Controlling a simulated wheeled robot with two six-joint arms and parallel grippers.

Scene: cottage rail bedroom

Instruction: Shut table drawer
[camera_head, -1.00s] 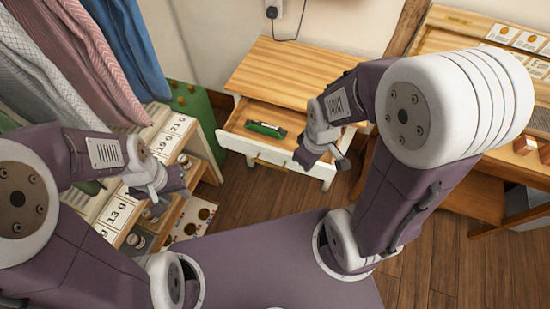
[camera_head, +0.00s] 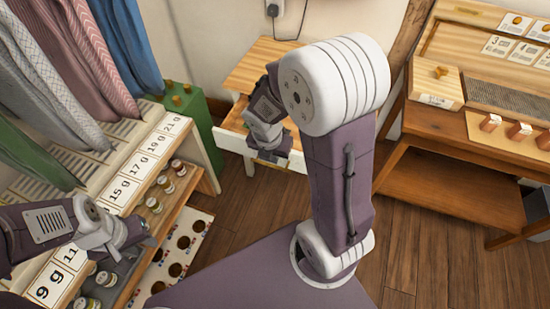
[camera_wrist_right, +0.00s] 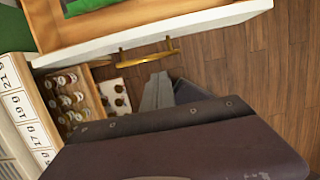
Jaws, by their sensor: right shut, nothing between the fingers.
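The small wooden table (camera_head: 252,67) stands against the back wall, partly hidden by my right arm. Its drawer (camera_head: 232,142) is pulled out, and its white front shows left of my right gripper (camera_head: 272,157). In the right wrist view the drawer's white front (camera_wrist_right: 210,22) crosses the top, with a brass handle (camera_wrist_right: 150,60) and a green item (camera_wrist_right: 85,5) inside. The right gripper (camera_wrist_right: 157,92) is shut and empty, just outside the front near the handle; whether it touches is unclear. My left gripper (camera_head: 128,240) is by the shelf at the left, its jaws unclear.
A shelf with numbered cards (camera_head: 150,150) and small jars stands left, below hanging cloths (camera_head: 70,60). A green box (camera_head: 190,110) stands between shelf and table. A wooden desk (camera_head: 440,135) stands right. Bare floor (camera_head: 240,200) lies before the table.

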